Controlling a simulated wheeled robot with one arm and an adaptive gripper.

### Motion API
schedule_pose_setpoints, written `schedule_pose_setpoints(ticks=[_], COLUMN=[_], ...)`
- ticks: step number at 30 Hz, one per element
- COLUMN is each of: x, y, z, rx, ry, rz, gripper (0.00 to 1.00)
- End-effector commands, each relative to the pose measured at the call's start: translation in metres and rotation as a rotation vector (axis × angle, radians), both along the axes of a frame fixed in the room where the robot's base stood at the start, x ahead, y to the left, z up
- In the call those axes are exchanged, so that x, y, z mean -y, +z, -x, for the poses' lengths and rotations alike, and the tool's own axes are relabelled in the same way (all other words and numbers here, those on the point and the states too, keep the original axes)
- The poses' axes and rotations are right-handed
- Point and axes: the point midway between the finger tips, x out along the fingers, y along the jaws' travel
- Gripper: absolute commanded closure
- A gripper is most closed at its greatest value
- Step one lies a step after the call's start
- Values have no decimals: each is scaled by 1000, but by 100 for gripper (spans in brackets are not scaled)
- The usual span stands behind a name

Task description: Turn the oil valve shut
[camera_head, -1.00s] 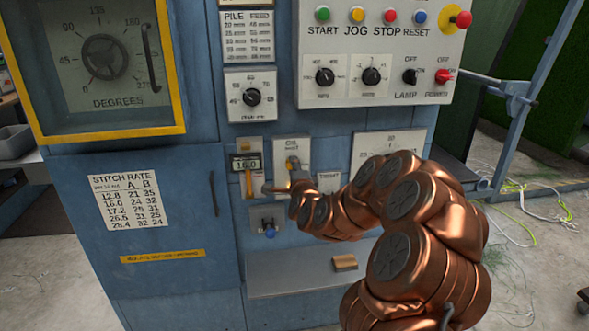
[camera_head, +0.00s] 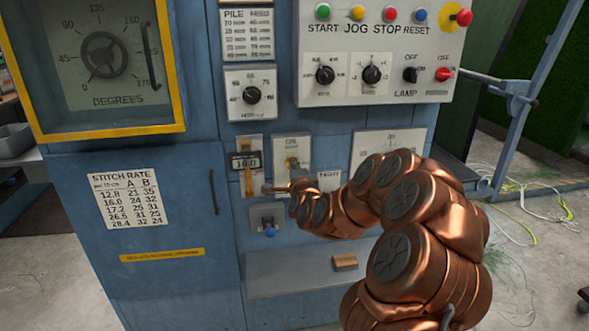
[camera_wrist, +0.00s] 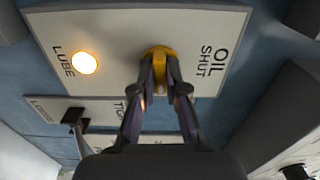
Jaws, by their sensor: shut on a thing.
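The oil valve is a yellow knob (camera_wrist: 158,52) on a pale plate (camera_wrist: 120,35) marked OIL and SHUT in the wrist view. My gripper (camera_wrist: 160,62) is shut on this knob, with one dark finger on each side and the fingertips against it. The fingers hide part of the knob, so its exact angle is hard to tell. In the head view the oil plate (camera_head: 291,143) is on the blue machine front, with a bit of yellow showing above my gripper (camera_head: 285,188). My copper arm reaches in from the lower right.
A lit lamp (camera_wrist: 84,63) marked LUBE sits beside the valve in the wrist view. A ledge (camera_head: 295,273) carries a small tan block (camera_head: 345,262).

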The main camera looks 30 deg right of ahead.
Motion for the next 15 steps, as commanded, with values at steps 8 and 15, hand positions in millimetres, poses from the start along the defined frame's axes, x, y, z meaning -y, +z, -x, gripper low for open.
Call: schedule_pose_setpoints(ticks=[8,15], x=[0,-1], y=[-4,-4], z=[0,0], rx=[-72,-159], ry=[1,1], rz=[170,379], gripper=[100,100])
